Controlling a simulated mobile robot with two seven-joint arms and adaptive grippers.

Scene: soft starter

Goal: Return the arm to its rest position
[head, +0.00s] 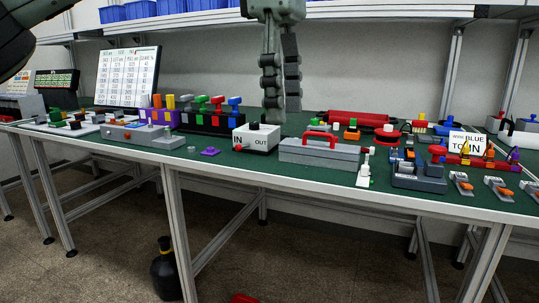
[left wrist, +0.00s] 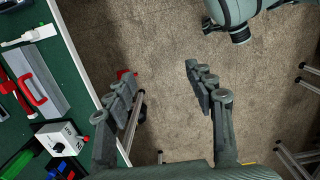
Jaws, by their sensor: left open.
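My left gripper (head: 280,108) hangs fingers-down at the top middle of the head view, in front of the back wall. It shows edge-on there. The box also shows in the left wrist view (left wrist: 62,140), left of the fingers.
The green bench top (head: 222,167) carries a grey case with a red handle (head: 320,150), a grey block (head: 143,135) and coloured knobs. A shelf with blue bins (head: 172,6) runs above. A black bottle (head: 165,270) stands on the floor. The floor before the bench is mostly clear.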

